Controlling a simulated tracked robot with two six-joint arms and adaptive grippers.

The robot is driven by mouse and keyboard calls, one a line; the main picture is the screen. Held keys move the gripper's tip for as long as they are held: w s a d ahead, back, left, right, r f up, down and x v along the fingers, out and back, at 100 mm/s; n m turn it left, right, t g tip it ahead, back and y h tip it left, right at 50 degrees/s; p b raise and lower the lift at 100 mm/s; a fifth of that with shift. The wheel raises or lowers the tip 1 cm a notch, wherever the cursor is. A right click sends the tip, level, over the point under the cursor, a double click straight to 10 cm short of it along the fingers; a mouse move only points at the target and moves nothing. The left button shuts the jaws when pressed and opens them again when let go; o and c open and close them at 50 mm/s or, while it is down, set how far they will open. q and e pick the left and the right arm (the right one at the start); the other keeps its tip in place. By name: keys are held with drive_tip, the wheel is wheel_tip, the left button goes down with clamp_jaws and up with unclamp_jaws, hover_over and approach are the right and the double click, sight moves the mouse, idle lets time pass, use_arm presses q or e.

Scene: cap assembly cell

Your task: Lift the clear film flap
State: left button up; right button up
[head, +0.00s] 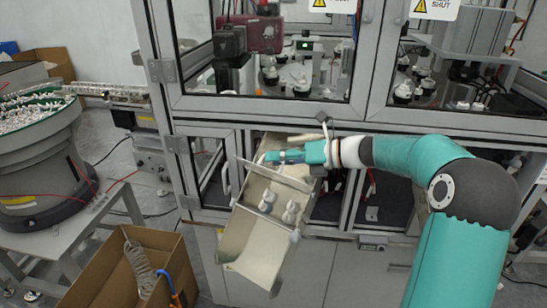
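A pale, open-topped discharge chute (236,232) slopes out from an opening low in the machine front. Several small white parts lie in it. A pale, see-through strip that looks like the clear film flap (278,178) spans the chute's upper end, with its edges hard to make out. My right gripper (267,158) points left across the upper end of the chute, at or just above the flap. Whether it touches the film cannot be told. Its fingers are small and seen side-on, so their opening is unclear. My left gripper is not in view.
The machine's framed glass doors (262,107) stand behind and above the chute. An open cardboard box (122,272) with a coiled hose is at the lower left. A round bowl feeder (35,160) full of white parts stands at the far left.

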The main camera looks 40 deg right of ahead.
drive_tip(key=shift+x, duration=0.8)
drive_tip(key=shift+c, duration=0.4)
clamp_jaws()
